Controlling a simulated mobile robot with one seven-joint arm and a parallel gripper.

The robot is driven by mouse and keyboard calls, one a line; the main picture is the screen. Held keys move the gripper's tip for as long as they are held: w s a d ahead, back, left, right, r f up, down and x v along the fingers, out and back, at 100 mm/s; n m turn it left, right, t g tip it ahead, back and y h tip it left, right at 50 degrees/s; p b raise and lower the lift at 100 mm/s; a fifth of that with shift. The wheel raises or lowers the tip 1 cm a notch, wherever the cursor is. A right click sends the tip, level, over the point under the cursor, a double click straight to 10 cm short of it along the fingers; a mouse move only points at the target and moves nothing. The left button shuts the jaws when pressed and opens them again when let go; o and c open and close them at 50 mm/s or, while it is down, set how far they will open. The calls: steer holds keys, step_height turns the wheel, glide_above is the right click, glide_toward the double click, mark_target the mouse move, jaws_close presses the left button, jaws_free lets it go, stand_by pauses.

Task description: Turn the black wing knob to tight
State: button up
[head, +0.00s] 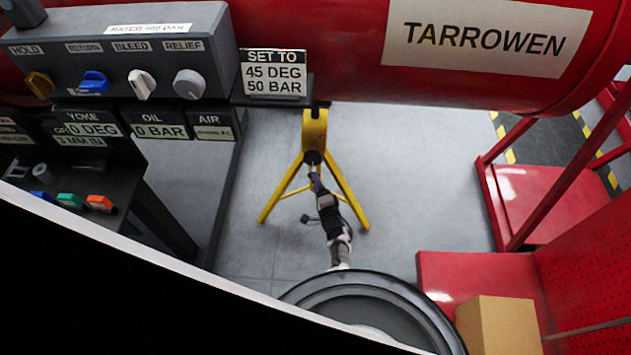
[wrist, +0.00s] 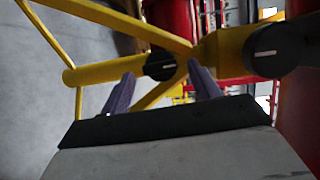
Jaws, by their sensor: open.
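A yellow stand (head: 315,130) with splayed legs stands on the floor under the red tank. In the wrist view, a black knob (wrist: 160,66) with a pale mark sits on the yellow stand's tubing. A larger black knob (wrist: 277,50) with a white line sits on a yellow part to the right. I cannot tell which is the wing knob. My gripper (wrist: 160,70) is open, its two purple fingers apart, with the smaller knob appearing between their tips; contact cannot be told. In the head view my gripper (head: 316,174) is at the stand, just below a dark part of its head.
A grey console (head: 120,60) at upper left has yellow, blue, white and grey knobs. A sign (head: 274,74) reads "SET TO 45 DEG 50 BAR". Red frames (head: 545,180) and a cardboard box (head: 500,325) stand at right. Floor around the stand is mostly clear.

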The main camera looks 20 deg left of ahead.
steer(key=p+v, duration=0.5)
steer(key=v, duration=0.7)
steer(key=shift+s+p, duration=0.2)
steer(key=shift+p, duration=0.1)
steer(key=shift+d, duration=0.1)
